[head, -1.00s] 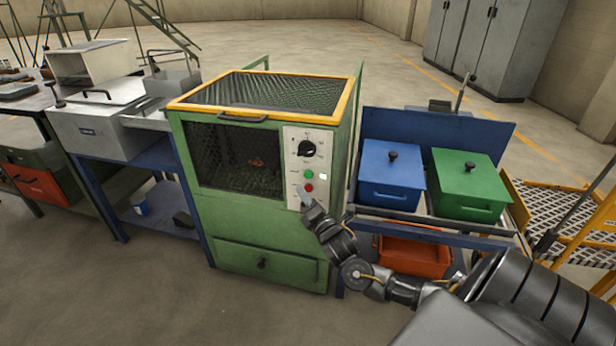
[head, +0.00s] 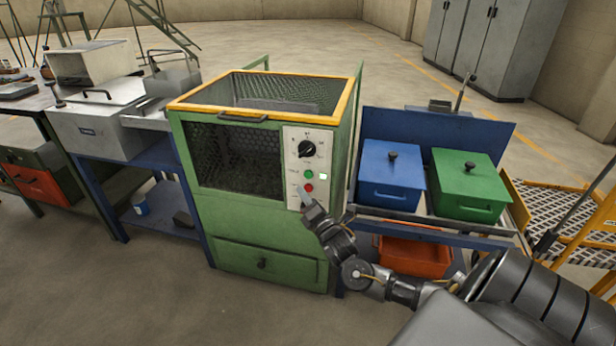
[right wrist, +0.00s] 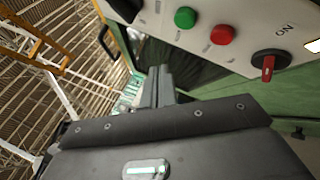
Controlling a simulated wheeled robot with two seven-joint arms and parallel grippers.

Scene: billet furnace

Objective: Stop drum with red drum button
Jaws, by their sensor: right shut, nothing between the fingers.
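The red drum button (head: 308,188) sits on the light control panel of the green drum machine (head: 240,225), just below a green button (head: 308,174). In the right wrist view the red button (right wrist: 222,34) lies between the green button (right wrist: 185,17) and a red-and-black rotary switch (right wrist: 268,66) near the word ON. My right gripper (head: 304,194) is shut and empty, its tips in front of the panel just below the red button. In the right wrist view its fingertips (right wrist: 158,72) appear apart from the button. My left gripper is not in view.
A black knob (head: 306,149) is higher on the panel. A mesh drum (head: 240,160) shows behind the window. To the right, a blue box (head: 391,178) and a green box (head: 468,187) stand on a bench. Open floor lies in front.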

